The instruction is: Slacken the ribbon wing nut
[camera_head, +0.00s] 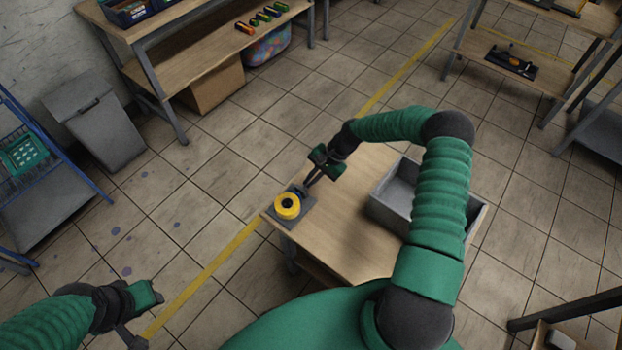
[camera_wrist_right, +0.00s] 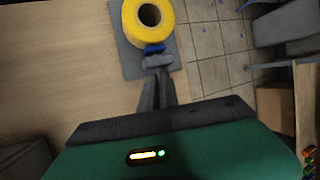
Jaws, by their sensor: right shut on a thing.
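The yellow ribbon roll (camera_head: 287,206) sits on a dark grey base plate (camera_head: 308,211) at the table's left corner. It also shows at the top of the right wrist view (camera_wrist_right: 148,16). A small blue part, which looks like the ribbon wing nut (camera_wrist_right: 154,48), lies at the roll's edge on the gripper side. My right gripper (camera_head: 307,184) reaches down to it with its fingers close together, shut on the wing nut. The fingertips (camera_wrist_right: 157,62) partly hide the contact. My left gripper (camera_head: 136,323) hangs at the lower left, away from the table; its finger opening is unclear.
A grey open bin (camera_head: 382,206) stands on the wooden table (camera_head: 335,235), right of my right gripper. The table between them is bare. A shelf bench (camera_head: 180,65) stands at the upper left, a grey waste bin (camera_head: 105,132) at the left, and another shelf (camera_head: 490,55) at the upper right.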

